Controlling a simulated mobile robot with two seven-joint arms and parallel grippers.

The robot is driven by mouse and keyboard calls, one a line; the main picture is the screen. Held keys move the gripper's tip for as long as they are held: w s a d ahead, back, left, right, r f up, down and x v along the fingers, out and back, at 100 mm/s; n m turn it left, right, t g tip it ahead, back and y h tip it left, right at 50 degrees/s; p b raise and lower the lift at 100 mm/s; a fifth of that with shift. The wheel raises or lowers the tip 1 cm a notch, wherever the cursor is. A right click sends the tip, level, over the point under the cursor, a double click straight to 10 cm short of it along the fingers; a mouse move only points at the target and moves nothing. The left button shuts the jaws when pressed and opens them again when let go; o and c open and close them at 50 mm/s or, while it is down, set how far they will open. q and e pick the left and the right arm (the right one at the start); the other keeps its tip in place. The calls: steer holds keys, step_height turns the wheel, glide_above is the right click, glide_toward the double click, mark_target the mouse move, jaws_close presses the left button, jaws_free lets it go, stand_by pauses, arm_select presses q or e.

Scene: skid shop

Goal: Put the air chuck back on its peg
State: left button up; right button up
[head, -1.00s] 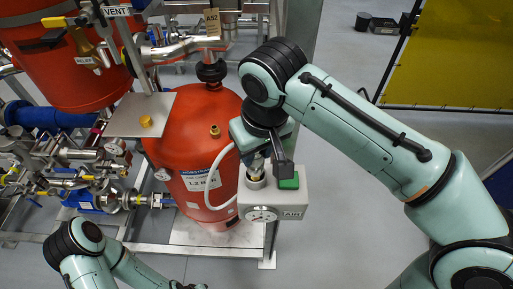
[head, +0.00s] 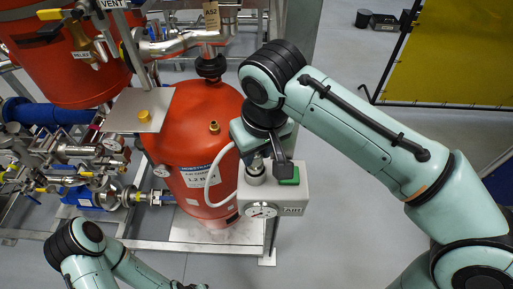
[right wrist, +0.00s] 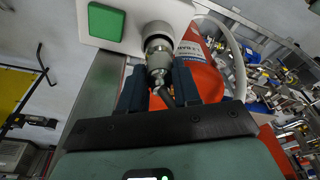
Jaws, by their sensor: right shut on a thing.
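My right gripper (right wrist: 160,88) is shut on a silver metal fitting, which I take for the air chuck (right wrist: 158,62). A dark cable or hose end shows between the fingers. The fitting's far end meets a round metal collar (right wrist: 157,34) on the white air box (right wrist: 185,14); I cannot tell whether it is seated. In the head view, the right gripper (head: 258,158) is over the collar (head: 255,175) of the air box (head: 298,193), its fingers partly hidden by the wrist. I cannot make out a separate peg. My left arm is at bottom left, its gripper out of view.
The air box carries a green button (head: 289,177) and a round gauge (head: 260,210). A white hose (head: 209,178) curves in front of the red tank (head: 185,125) beside it. Pipes and valves (head: 90,170) crowd the left. Open floor (head: 345,235) lies right of the box.

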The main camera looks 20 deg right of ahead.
arm_select(q)
steer(key=shift+s+f, duration=0.1)
steer(key=shift+f, duration=0.05)
arm_select(e)
steer(key=shift+f, duration=0.15)
arm_select(q)
steer(key=shift+s+f+b, duration=0.25)
steer(key=shift+f+b, duration=0.1)
arm_select(e)
steer(key=shift+f, duration=0.5)
arm_select(q)
steer(key=shift+s+f, duration=0.15)
steer(key=shift+f, duration=0.05)
arm_select(e)
steer(key=shift+f, duration=0.35)
arm_select(q)
steer(key=shift+s+f+b, duration=0.15)
steer(key=shift+f+b, duration=0.1)
steer(key=shift+b, duration=0.1)
arm_select(e)
steer(key=shift+f, duration=0.4)
steer(key=o, duration=1.3)
steer(key=shift+c, duration=0.2)
arm_select(q)
steer(key=shift+r, duration=0.1)
arm_select(e)
steer(key=shift+r, duration=0.1)
